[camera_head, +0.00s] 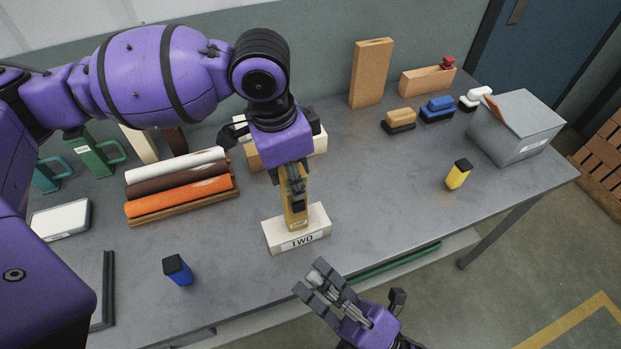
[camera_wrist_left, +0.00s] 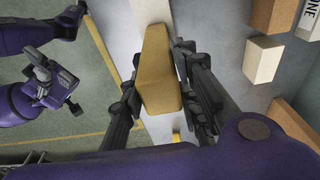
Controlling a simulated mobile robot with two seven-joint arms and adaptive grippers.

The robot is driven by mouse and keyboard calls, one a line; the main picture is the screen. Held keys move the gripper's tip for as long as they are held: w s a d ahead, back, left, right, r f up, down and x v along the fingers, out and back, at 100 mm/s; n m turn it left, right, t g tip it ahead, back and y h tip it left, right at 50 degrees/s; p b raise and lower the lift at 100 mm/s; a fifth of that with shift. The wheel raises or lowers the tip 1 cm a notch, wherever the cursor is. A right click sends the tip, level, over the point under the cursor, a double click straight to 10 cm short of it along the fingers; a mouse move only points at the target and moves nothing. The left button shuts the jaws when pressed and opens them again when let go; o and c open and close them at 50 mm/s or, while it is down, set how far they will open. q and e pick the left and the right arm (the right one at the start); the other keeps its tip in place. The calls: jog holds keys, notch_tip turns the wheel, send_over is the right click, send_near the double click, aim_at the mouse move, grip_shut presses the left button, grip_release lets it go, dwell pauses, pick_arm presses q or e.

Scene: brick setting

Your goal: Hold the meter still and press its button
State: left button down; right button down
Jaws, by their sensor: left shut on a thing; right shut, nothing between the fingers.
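I cannot make out the button; the gripper covers much of the top. My right gripper (camera_head: 320,280) is shut and empty, in front of the table's front edge and apart from the meter. It also shows in the left wrist view (camera_wrist_left: 70,88).
Behind my left gripper is a block labelled ONE (camera_wrist_left: 312,15). At right are a yellow bottle (camera_head: 458,174) and a grey box (camera_head: 515,128). Table between is clear.

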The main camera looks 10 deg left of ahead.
aim_at(299, 207)
jog(key=w+a, duration=0.5)
jog(key=w, duration=0.2)
jog(key=shift+w, duration=0.15)
dwell(0.3)
jog(key=shift+w, duration=0.15)
dwell(1.3)
jog(key=shift+w+a, duration=0.2)
jog(key=shift+w, duration=0.05)
jog(key=shift+w+a, duration=0.25)
jog(key=shift+w, duration=0.15)
dwell(0.8)
jog(key=shift+s, duration=0.1)
jog(key=shift+s+d, duration=0.5)
jog(key=shift+s, duration=0.15)
